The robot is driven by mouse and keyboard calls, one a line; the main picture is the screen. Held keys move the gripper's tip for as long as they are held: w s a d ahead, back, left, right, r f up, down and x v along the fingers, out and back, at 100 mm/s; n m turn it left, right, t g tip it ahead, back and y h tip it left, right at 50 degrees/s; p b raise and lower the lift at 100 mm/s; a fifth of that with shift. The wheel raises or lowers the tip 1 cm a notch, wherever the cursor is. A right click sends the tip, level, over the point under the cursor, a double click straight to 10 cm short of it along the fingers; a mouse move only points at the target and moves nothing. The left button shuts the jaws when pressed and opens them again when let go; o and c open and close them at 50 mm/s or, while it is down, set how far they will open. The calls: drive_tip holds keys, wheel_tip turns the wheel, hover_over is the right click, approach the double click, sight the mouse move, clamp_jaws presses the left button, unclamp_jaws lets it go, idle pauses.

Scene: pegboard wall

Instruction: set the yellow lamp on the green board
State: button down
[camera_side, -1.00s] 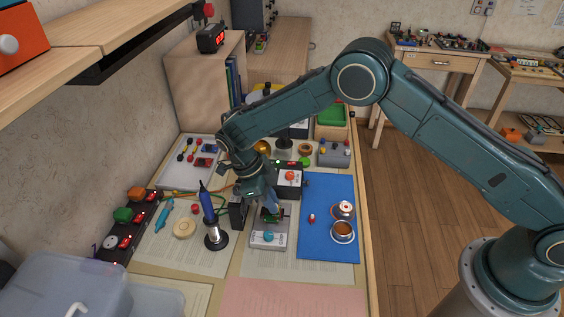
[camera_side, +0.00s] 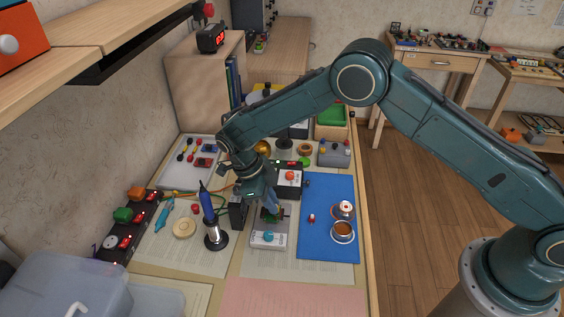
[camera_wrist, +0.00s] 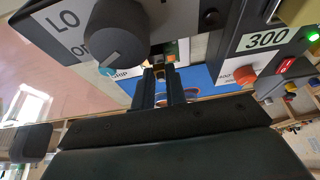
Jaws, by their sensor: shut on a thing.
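The green board (camera_side: 272,216) is small and sits in a grey holder on the bench, in the middle of the side view. My gripper (camera_side: 271,204) points down right over it, with its fingertips at or just above the board; I cannot tell whether they touch. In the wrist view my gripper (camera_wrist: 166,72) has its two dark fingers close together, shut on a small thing. This looks to be the yellow lamp, mostly hidden by the fingers; only a tiny orange-yellow spot shows past the tips.
A soldering iron in its stand (camera_side: 214,232) stands left of the holder. A blue mat (camera_side: 318,249) with a brown-filled cup (camera_side: 342,231) and a spool (camera_side: 343,210) lies right. A box with a red knob (camera_side: 290,178) stands behind. A dark knob (camera_wrist: 117,37) looms near my fingers.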

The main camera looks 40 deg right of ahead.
drive_tip(key=shift+f, duration=0.45)
idle(1.1)
drive_tip(key=c, duration=1.3)
unclamp_jaws()
drive_tip(key=shift+a, duration=0.1)
drive_tip(key=shift+c, duration=0.2)
drive_tip(key=shift+r, duration=0.15)
drive_tip(key=shift+r, duration=2.9)
